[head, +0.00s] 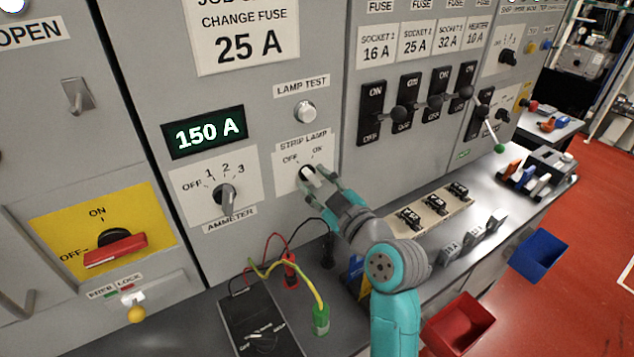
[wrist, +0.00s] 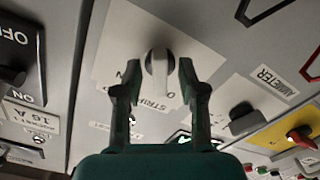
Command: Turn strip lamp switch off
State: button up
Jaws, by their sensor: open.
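The strip lamp switch (head: 305,173) is a small rotary knob on a white plate marked STRIP LAMP, OFF and ON, below the lamp test button (head: 305,111). In the wrist view the knob (wrist: 159,66) has a pale bar across a dark round base. My gripper (head: 324,179) is open at the plate, partly covering the switch in the head view. In the wrist view my gripper's two fingertips (wrist: 160,76) stand on either side of the knob, with a gap on both sides. I cannot tell surely which mark the knob points to.
The ammeter switch (head: 225,196) is to the left, under the 150 A display (head: 205,132). Black fuse levers (head: 372,112) are to the right. A tester (head: 258,322) with coloured leads and a fuse rack (head: 425,213) occupy the bench below.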

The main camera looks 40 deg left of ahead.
jog(key=v, duration=1.2)
jog(key=shift+f, duration=0.1)
